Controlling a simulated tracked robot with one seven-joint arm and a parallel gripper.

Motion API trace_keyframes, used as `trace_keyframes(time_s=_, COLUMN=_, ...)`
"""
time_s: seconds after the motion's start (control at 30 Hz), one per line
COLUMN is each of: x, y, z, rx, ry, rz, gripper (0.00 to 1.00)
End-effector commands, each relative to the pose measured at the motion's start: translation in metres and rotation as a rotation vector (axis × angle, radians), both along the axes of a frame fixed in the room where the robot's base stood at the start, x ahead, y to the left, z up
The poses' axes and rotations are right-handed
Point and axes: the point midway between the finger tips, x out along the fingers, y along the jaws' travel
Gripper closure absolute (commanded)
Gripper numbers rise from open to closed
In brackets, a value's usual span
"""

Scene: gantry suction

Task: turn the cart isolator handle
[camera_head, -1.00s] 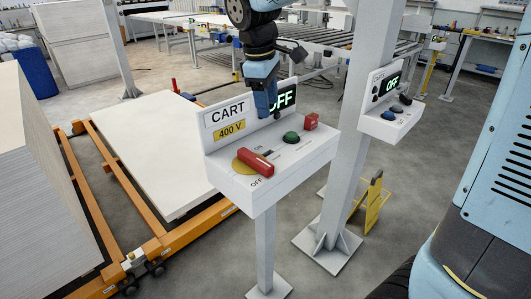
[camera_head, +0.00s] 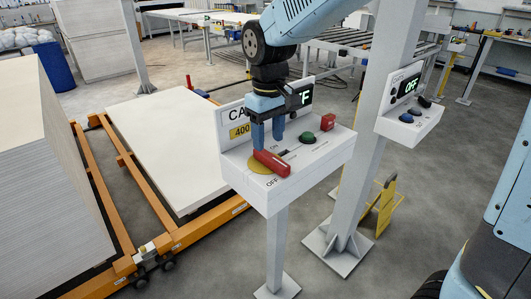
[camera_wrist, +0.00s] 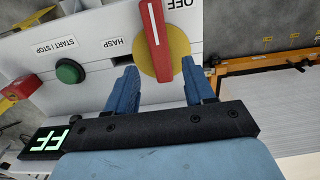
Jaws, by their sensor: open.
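The red isolator handle (camera_head: 272,163) sits on a round yellow plate (camera_head: 258,167) on the cart control box (camera_head: 313,166). It lies near the OFF label. In the wrist view the red handle (camera_wrist: 156,35) has a white stripe and points toward the OFF lettering. My gripper (camera_head: 266,146) points down just behind the handle, in front of the cart sign. Its blue fingers (camera_wrist: 160,75) are open. In the wrist view one finger is on each side of the handle's near end, with gaps to it. I cannot tell the fingers' height over the plate.
A green start/stop button (camera_head: 307,138) and a red block (camera_head: 327,122) are on the same box, right of the handle. The display (camera_head: 300,96) is partly hidden by my gripper. A grey post (camera_head: 362,140) with a second OFF box (camera_head: 409,118) stands to the right.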

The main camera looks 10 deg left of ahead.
Motion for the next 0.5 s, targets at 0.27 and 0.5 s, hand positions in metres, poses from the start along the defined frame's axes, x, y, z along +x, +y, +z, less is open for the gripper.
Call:
trace_keyframes(time_s=0.27, x=0.0, y=0.0, z=-0.041, rx=-0.002, ry=0.001, rz=0.0, gripper=0.47)
trace_keyframes(time_s=0.5, x=0.0, y=0.0, z=-0.054, rx=0.0, ry=0.0, rz=0.001, gripper=0.47)
